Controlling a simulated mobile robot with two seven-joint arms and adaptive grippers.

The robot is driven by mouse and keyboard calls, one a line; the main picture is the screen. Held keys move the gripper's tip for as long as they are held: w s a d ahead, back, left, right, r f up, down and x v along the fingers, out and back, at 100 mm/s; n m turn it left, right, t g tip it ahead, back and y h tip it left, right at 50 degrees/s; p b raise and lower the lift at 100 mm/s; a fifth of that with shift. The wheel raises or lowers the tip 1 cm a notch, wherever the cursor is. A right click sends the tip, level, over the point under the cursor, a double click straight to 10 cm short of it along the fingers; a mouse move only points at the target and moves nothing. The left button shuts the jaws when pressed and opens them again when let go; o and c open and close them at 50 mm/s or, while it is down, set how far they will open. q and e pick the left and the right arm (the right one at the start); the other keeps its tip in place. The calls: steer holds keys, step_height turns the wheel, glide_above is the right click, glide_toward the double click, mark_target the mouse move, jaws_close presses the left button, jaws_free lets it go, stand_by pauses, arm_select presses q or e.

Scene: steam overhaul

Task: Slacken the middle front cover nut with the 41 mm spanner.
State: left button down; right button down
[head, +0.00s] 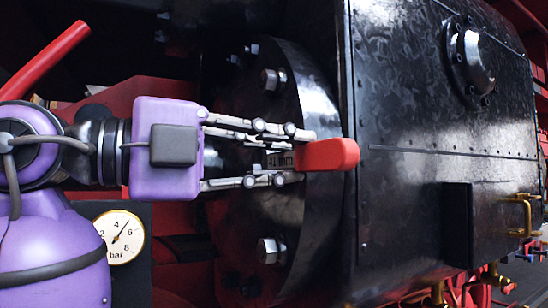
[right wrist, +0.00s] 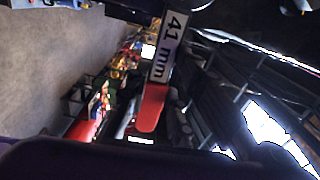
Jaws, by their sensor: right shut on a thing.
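My right gripper (head: 303,157) reaches in from the left in the head view, shut on the 41 mm spanner (head: 328,155). The spanner's red handle end sticks out past the fingertips, and its "41 mm" label shows between the fingers. The right wrist view shows the label and red end of the spanner (right wrist: 151,106) close up. Its jaw is not visible in either view. The round black front cover (head: 312,95) is behind the gripper, with an upper nut (head: 270,79) and a lower nut (head: 268,250) visible. No middle nut shows; the gripper covers that area. My left gripper is not in view.
A large black casing (head: 420,110) with rivets stands right of the cover. A pressure gauge (head: 120,237) is at lower left, and a red bar (head: 45,60) slants at upper left. Brass fittings (head: 493,276) line the lower right. The right wrist view shows grey floor (right wrist: 45,95).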

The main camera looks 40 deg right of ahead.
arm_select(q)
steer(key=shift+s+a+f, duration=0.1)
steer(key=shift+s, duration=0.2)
arm_select(e)
steer(key=shift+s+d, duration=0.1)
steer(key=shift+d, duration=0.05)
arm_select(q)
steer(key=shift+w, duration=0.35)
arm_select(e)
steer(key=shift+d, duration=0.15)
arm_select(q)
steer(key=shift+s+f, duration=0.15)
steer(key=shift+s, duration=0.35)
arm_select(e)
steer(key=shift+s+d, duration=0.1)
steer(key=shift+d, duration=0.2)
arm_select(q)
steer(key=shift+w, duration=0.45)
arm_select(e)
steer(key=shift+d, duration=0.35)
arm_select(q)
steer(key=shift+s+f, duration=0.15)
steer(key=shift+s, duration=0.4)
arm_select(e)
steer(key=shift+s+d, duration=0.15)
steer(key=shift+d, duration=0.15)
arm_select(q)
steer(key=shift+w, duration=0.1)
arm_select(e)
steer(key=shift+r, duration=0.15)
